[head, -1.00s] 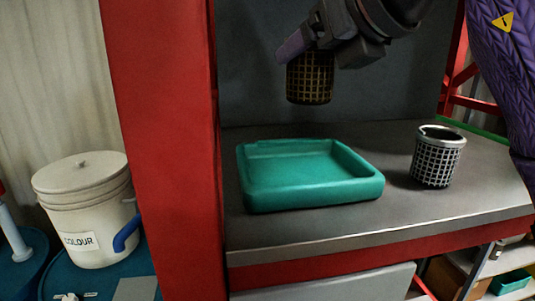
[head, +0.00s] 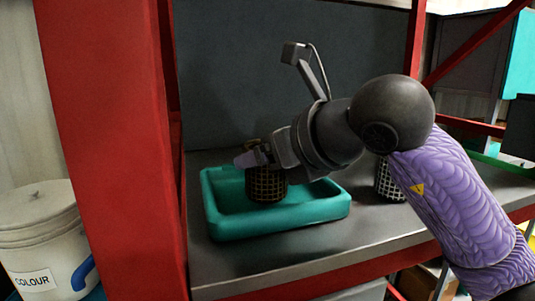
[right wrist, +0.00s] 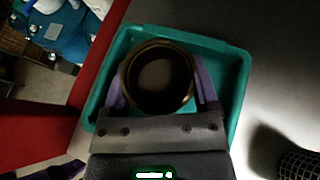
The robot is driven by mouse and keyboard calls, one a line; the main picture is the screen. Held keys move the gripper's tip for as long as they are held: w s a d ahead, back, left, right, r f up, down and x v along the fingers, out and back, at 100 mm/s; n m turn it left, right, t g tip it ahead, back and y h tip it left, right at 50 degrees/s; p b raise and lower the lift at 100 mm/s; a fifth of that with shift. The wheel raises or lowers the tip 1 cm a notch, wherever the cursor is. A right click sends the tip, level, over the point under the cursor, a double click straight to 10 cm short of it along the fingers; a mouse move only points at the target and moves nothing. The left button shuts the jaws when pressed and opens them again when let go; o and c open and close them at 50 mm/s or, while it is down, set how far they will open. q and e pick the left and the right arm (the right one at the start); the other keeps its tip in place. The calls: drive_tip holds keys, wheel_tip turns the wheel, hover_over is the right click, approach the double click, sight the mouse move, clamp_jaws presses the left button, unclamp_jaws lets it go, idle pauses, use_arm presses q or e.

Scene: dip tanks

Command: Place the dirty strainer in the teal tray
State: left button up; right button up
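The dirty strainer (head: 267,185), a brownish mesh basket, is upright inside the teal tray (head: 285,222). Its base seems to be at the tray's floor, but contact is hard to tell. My right gripper (head: 255,158) is shut on it near the rim. In the right wrist view, the strainer's round rim (right wrist: 160,104) sits between my two purple fingers (right wrist: 160,85), with the tray (right wrist: 238,60) below. Purple tips at that view's lower left corner seem to be my left gripper, mostly cut off.
A clean silver strainer (head: 390,182) stands on the grey bench right of the tray, partly behind my right arm. It also shows in the right wrist view (right wrist: 298,163). A red post (head: 110,150) rises left of the bench. A white COLOUR bucket (head: 40,235) stands beyond it.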

drive_tip(key=shift+o, duration=1.2)
drive_tip(key=shift+r, duration=0.2)
drive_tip(key=b+v, duration=0.2)
drive_tip(key=v, duration=1)
drive_tip(key=shift+b, duration=0.4)
drive_tip(key=shift+d, duration=0.1)
